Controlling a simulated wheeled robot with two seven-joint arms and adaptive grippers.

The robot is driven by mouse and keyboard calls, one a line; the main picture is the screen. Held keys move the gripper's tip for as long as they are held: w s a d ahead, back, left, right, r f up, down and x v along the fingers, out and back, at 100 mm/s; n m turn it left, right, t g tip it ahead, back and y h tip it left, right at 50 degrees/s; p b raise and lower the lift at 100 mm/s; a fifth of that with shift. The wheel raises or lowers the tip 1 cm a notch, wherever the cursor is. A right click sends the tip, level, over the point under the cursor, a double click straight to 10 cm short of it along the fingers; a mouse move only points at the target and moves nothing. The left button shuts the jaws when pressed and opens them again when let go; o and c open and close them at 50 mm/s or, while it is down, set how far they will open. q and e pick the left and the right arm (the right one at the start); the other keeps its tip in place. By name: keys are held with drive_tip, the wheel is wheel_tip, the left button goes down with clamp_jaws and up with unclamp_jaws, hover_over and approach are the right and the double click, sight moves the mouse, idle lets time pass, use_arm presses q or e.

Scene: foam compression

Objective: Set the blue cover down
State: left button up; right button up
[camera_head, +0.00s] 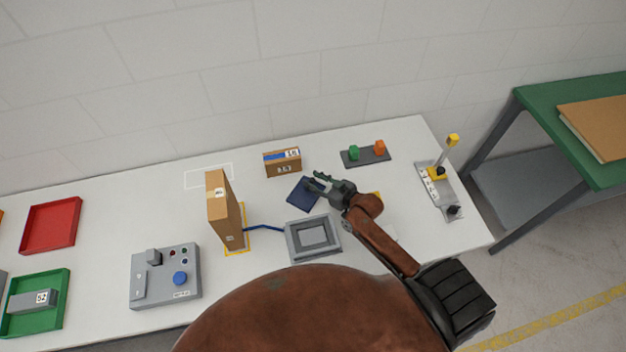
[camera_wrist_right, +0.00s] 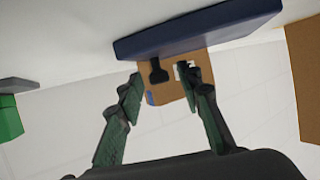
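The blue cover (camera_head: 302,195) is a dark flat square near the middle of the white table. It appears to lie flat on the tabletop, behind the grey square frame. In the right wrist view the table is at the top, and the cover (camera_wrist_right: 200,30) shows edge-on with a black knob (camera_wrist_right: 157,72) on it. My right gripper (camera_head: 318,184) is over the cover's right side. In the wrist view my right gripper (camera_wrist_right: 160,88) has its fingers spread, with the knob between them and gaps on both sides. My left gripper is not in view.
The grey frame (camera_head: 313,238) is in front of the cover. A tall cardboard box (camera_head: 218,210) stands to the left, and a small labelled box (camera_head: 283,165) behind. A block holder (camera_head: 366,157) and a lever device (camera_head: 437,190) are to the right. A control box (camera_head: 150,285) is front left.

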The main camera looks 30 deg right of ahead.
drive_tip(key=v, duration=1.1)
drive_tip(key=shift+s, duration=0.15)
